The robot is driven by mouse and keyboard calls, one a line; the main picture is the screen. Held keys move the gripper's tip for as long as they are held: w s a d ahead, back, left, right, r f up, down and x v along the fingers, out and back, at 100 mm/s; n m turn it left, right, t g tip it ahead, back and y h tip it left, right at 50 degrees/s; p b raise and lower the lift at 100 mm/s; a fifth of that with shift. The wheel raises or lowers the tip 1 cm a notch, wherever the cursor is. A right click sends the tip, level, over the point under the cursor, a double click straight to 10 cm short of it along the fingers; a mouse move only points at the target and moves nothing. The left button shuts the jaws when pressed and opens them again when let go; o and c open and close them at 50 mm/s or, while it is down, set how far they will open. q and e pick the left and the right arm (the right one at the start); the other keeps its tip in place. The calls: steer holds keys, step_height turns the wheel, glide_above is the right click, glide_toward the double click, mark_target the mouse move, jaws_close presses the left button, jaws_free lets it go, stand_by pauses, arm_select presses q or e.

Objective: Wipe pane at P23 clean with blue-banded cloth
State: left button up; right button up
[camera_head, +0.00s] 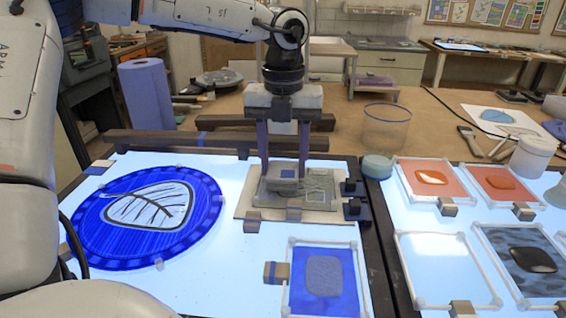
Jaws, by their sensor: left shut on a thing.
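My left gripper (284,172) points straight down over the left light table and is shut on a small grey folded cloth (283,187) with a bluish band. The cloth is over a beige board (242,206) with a greyish pane (320,187) on it; whether it touches is hard to tell. Closer to me lies a framed blue pane (345,297) with a grey patch (323,275) in its middle. No P23 label is readable, so I cannot tell which pane it names. My right gripper is not in view.
A round blue leaf panel (93,223) lies left on the lit table (232,288). The right light table holds orange panes (451,189), a clear pane (437,268) and a dark blotched pane (546,283). A glass jar (385,132), a round tub (377,167) and a blue roll (148,95) stand behind.

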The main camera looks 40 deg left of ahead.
mark_target(310, 183)
arm_select(q)
steer(key=shift+w+d, duration=0.85)
steer(key=shift+w, duration=0.1)
steer(key=shift+w+d, duration=0.4)
steer(key=shift+d, duration=0.2)
steer(key=shift+w+d, duration=0.4)
steer(key=shift+d, duration=0.2)
steer(key=shift+s+a+b, duration=0.4)
steer(key=shift+s+a, duration=0.35)
steer(key=shift+a, duration=0.2)
steer(key=shift+s+a, duration=1.05)
steer(key=shift+a, duration=0.15)
steer(key=shift+w+d+b, duration=0.2)
steer(key=shift+w+d, duration=0.15)
steer(key=shift+d, duration=0.25)
steer(key=shift+w+d+b, duration=0.2)
steer(key=shift+w+d, duration=0.1)
steer(key=shift+d, duration=0.25)
steer(key=shift+w+d, duration=0.35)
steer(key=shift+d, duration=0.35)
steer(key=shift+w+d, duration=0.35)
steer(key=shift+d, duration=0.3)
steer(key=shift+s+a, duration=0.7)
steer(key=shift+a, duration=0.2)
steer(key=shift+s+a, duration=0.15)
steer(key=shift+s+a+f+b, duration=0.1)
steer(key=shift+s+a+b, duration=0.45)
steer(key=shift+s+a, duration=0.45)
